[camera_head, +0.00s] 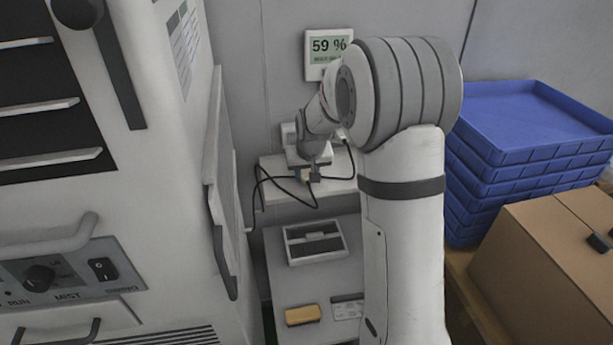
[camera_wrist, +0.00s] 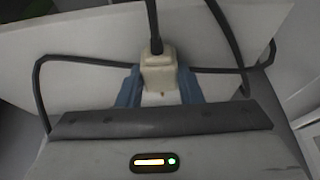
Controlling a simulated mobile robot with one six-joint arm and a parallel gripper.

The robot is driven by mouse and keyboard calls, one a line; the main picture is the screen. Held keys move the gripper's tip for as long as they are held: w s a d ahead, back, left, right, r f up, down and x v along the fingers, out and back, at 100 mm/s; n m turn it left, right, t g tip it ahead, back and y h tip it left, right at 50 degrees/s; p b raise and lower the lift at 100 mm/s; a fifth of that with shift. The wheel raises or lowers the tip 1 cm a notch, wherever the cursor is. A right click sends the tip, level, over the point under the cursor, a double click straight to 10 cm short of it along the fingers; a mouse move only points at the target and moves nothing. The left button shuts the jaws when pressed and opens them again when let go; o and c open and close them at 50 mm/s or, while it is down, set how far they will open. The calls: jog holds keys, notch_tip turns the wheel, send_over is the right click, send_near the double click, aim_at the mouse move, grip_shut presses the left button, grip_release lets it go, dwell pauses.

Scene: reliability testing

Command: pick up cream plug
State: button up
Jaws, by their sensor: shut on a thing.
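The cream plug (camera_wrist: 158,76) shows in the wrist view between the two blue fingertips of my gripper (camera_wrist: 158,90). The fingers are shut on its sides, and a dark cable rises from its top end. In the head view, my gripper (camera_head: 310,175) is at the white shelf under the wall display, and the cream plug (camera_head: 308,176) is small and partly hidden there. I cannot tell whether the plug touches the shelf.
Black cables (camera_head: 270,182) loop around the white shelf (camera_head: 345,185). A cabinet with an open door (camera_head: 222,190) stands at left. Blue trays (camera_head: 530,120) and a cardboard box (camera_head: 550,260) are at right. A lower surface (camera_head: 285,275) holds a dark-topped tray (camera_head: 315,242) and a yellow-brown block (camera_head: 303,315).

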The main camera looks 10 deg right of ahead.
aim_at(307, 173)
jog(key=shift+c, duration=0.5)
notch_tip(307, 173, up, 10)
jog(key=shift+r, duration=0.1)
dwell(0.5)
